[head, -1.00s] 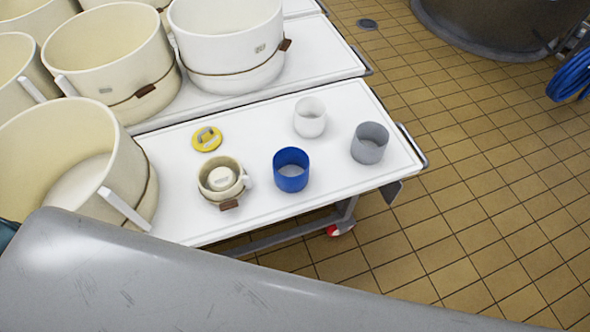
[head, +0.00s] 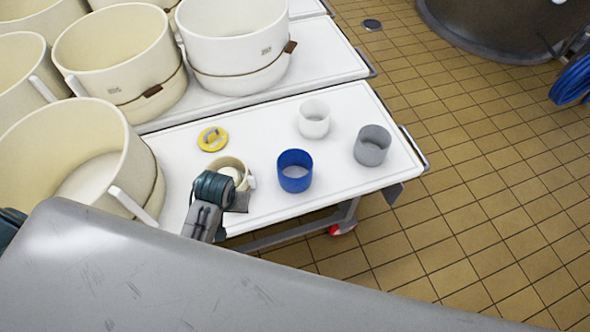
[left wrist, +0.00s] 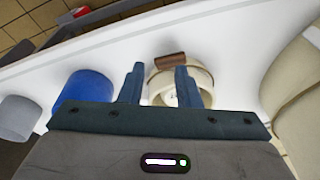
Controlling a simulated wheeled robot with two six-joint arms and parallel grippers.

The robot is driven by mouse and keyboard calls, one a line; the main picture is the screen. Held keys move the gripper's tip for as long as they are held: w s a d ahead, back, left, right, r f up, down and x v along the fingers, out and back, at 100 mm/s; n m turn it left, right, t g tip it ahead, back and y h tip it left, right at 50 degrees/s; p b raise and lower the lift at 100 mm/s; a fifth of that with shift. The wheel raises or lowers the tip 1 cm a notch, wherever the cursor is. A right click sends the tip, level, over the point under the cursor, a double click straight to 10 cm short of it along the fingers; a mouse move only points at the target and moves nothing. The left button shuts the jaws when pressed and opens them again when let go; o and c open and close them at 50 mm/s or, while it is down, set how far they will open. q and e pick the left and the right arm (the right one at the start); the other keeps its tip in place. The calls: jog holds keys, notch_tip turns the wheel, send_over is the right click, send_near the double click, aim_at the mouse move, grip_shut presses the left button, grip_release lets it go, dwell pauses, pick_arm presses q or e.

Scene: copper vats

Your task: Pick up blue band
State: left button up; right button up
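The blue band (head: 294,173) is a short, open-topped blue cylinder standing upright on the white table, right of a small cream pot (head: 240,170). In the left wrist view the blue band (left wrist: 86,91) is left of my left gripper (left wrist: 157,75), apart from its fingers. The gripper's two blue-grey fingers are spread with a gap between them, and the small cream pot (left wrist: 203,82) shows behind them. In the head view my left gripper (head: 214,188) is at the table's near edge and partly covers this pot. My right gripper is not in view.
A white band (head: 313,120) and a grey band (head: 372,146) stand behind and right of the blue one. A yellow lid (head: 212,139) lies behind the small pot. Large cream vats (head: 95,150) crowd the left. Bare tabletop (head: 335,165) surrounds the bands.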

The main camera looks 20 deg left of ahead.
aim_at(279, 175)
pick_arm(q)
jog(key=w+d+n+g, duration=0.1)
jog(key=w+d+n, duration=0.15)
jog(key=w, duration=0.65)
jog(key=w+d+n+g, duration=0.15)
jog(key=w+d, duration=0.25)
jog(key=w, duration=0.5)
jog(key=shift+n+h, duration=0.4)
jog(key=f, duration=1)
jog(key=shift+w+d+f+p, duration=0.1)
jog(key=shift+w+d+p, duration=0.15)
jog(key=shift+d+p, duration=0.15)
grip_shut()
